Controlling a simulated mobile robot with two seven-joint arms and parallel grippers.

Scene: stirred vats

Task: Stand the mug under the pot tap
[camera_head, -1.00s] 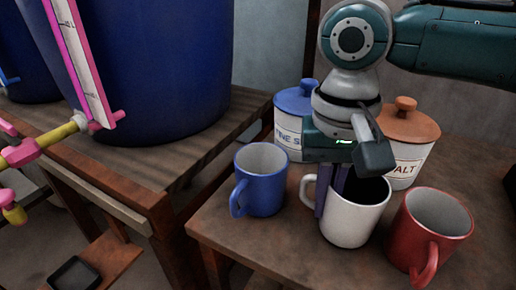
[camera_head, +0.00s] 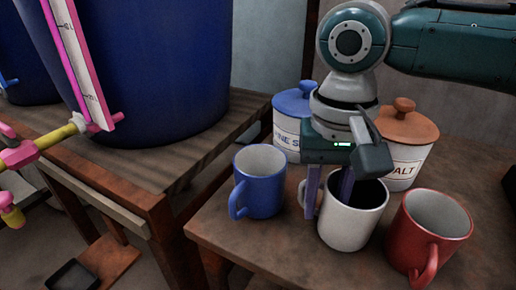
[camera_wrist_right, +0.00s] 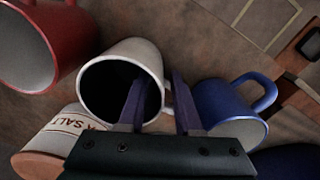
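A white mug (camera_head: 352,222) with a dark inside stands upright on the small table, its handle to the left; it also shows in the wrist view (camera_wrist_right: 148,52). My right gripper (camera_head: 329,196) points down at its handle side, fingers apart. One finger reaches into the mug's mouth and the other is outside, by the handle. In the wrist view the fingers (camera_wrist_right: 160,95) are spread; contact is unclear. A pink tap (camera_head: 18,156) on a yellow pipe is at the far left, by the large blue vat (camera_head: 150,60). My left gripper is out of view.
A blue mug (camera_head: 262,192) stands left of the white mug, and a red mug (camera_head: 428,235) close on its right. A blue-lidded jar (camera_head: 290,128) and a salt jar (camera_head: 407,160) stand behind. A dark tray (camera_head: 72,276) lies low at left. A gap separates table and vat stand.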

